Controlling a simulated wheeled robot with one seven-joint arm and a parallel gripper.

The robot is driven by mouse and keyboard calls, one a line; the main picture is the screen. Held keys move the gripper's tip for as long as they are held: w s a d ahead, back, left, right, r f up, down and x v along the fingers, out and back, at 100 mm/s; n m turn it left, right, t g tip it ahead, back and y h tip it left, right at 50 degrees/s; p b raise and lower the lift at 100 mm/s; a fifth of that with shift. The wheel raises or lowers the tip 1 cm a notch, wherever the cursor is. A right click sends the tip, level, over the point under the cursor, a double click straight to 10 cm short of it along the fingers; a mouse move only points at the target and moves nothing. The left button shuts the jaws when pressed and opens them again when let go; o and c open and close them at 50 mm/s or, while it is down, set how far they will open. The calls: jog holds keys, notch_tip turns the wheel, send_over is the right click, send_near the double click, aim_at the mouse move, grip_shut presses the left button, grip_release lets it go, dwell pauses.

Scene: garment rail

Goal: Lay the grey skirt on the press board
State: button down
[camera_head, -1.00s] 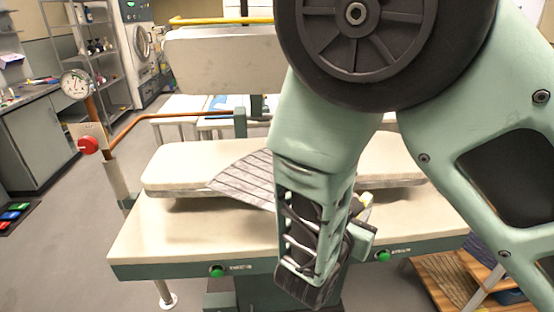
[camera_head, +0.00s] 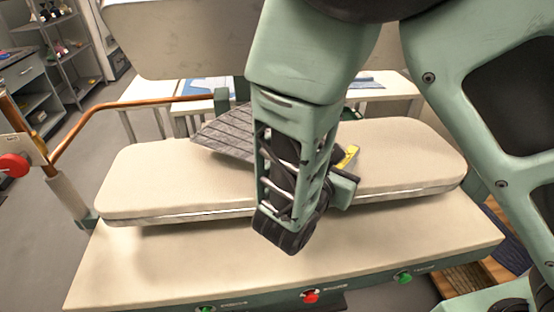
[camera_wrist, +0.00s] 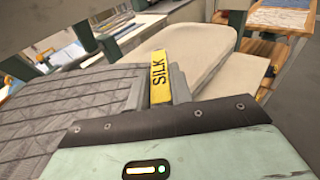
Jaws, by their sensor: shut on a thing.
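The grey skirt (camera_head: 228,137) has dark stripes and shows to the left of my forearm, across the far edge of the press board. The cream padded press board (camera_head: 410,160) is long and lies across the middle of the view. My gripper (camera_head: 345,178) is over the board, largely hidden by my arm. In the wrist view my gripper (camera_wrist: 165,98) is shut on the skirt (camera_wrist: 70,110), which spreads out to the left. A yellow label reading SILK (camera_wrist: 159,75) stands up at the jaws. I cannot tell whether the skirt touches the board.
The press's pale upper head (camera_head: 180,40) hangs raised behind the board. A lower cream table (camera_head: 170,260) with green and red buttons juts out in front. A copper pipe with a red knob (camera_head: 12,165) stands at the left. White tables (camera_head: 150,92) stand behind.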

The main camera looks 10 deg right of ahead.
notch_tip(320, 180, down, 10)
jog(key=p, duration=0.1)
dwell(0.5)
jog(key=shift+w, duration=0.1)
jog(key=shift+f, duration=0.1)
jog(key=c, duration=1.3)
grip_release()
jog(key=shift+o, duration=0.2)
